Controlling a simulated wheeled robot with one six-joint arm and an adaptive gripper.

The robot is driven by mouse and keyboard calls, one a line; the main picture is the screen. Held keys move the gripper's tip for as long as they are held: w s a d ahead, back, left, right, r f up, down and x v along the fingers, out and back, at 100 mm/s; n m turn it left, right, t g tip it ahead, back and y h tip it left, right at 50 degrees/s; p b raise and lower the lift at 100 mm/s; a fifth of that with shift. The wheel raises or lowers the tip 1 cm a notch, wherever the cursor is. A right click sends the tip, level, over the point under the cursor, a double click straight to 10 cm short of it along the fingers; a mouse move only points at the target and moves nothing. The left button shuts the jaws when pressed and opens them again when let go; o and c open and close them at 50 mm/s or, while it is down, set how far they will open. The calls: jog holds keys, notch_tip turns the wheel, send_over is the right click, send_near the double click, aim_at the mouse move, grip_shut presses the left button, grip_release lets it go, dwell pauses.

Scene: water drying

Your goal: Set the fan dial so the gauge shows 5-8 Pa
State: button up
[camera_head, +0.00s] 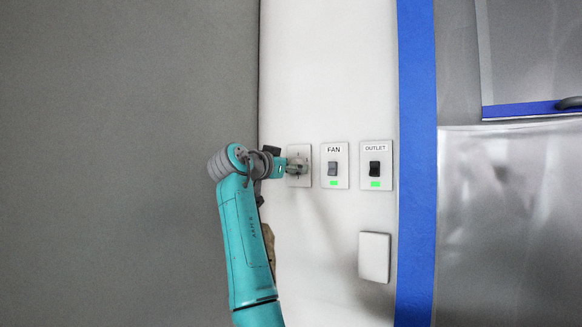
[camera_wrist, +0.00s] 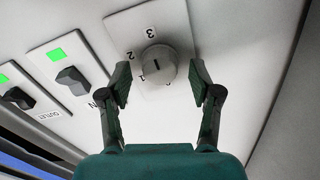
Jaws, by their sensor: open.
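The fan dial (camera_wrist: 157,65) is a round grey knob on a white plate (camera_wrist: 180,20) with numbers around it; 2 and 3 read clearly, others are partly hidden. A dark mark shows on the knob's face. My gripper (camera_wrist: 160,85) is open, its two dark fingers on either side of the knob, with gaps visible. In the head view my gripper (camera_head: 297,165) is in front of the dial plate (camera_head: 303,151) and hides most of the knob. I see no gauge in either view.
Right of the dial are the FAN switch (camera_head: 333,169) and the OUTLET switch (camera_head: 375,168), each with a green light. A blank white plate (camera_head: 374,257) is below. Blue tape (camera_head: 417,150) runs down the wall, and a metal panel (camera_head: 510,220) is further right.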

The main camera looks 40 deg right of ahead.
jog(key=c, duration=1.1)
jog(key=shift+c, duration=0.2)
jog(key=shift+n, duration=0.3)
jog(key=n, duration=1.1)
jog(key=shift+w, duration=0.1)
jog(key=o, duration=1.1)
jog(key=shift+o, duration=0.2)
jog(key=shift+a, duration=0.1)
